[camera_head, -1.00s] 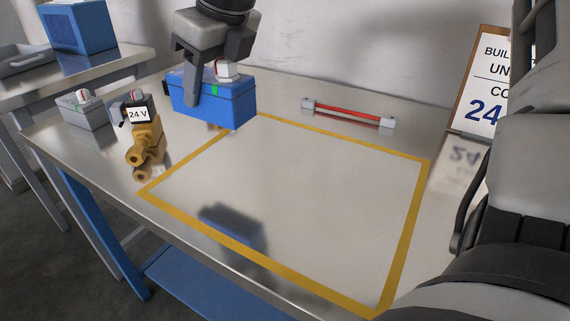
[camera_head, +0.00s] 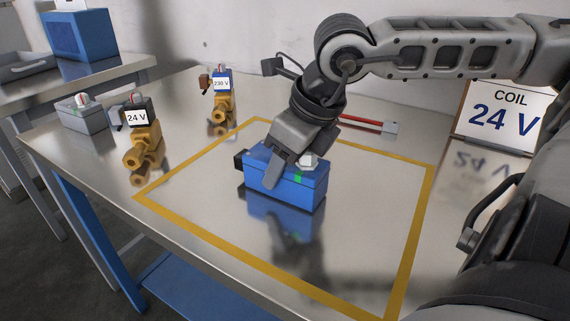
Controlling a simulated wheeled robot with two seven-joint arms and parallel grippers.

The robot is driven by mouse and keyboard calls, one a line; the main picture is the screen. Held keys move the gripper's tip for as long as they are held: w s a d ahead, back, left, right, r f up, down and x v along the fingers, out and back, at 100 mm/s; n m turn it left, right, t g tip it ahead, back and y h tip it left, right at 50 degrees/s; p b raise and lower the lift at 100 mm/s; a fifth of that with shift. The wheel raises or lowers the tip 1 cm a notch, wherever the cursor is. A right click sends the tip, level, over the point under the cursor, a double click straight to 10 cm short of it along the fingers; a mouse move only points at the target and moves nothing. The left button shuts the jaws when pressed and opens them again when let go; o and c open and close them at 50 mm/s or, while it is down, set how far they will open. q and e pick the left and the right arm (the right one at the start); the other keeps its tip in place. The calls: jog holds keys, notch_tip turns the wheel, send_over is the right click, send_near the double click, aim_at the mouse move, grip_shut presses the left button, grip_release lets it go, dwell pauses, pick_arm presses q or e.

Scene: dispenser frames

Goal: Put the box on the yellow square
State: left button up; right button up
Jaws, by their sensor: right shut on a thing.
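The blue box (camera_head: 293,190) has a white knob on top and a green mark on its front. My right gripper (camera_head: 285,170) is shut on it, with one finger seen down its near side. The box is inside the outline of the yellow square (camera_head: 213,236), towards its back, and upright. Its reflection lies below it; I cannot tell whether it touches the table top. My left gripper is not in view.
A 24 V valve (camera_head: 138,137) and a grey box (camera_head: 82,115) stand at the left of the metal table. A 230 V valve (camera_head: 221,97) stands behind the square. A red-barred handle (camera_head: 362,123) lies at the back. A sign reading COIL 24 V (camera_head: 503,115) stands at the right.

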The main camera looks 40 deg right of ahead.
jog(key=shift+f, duration=0.1)
dwell(0.3)
jog(key=o, duration=1.1)
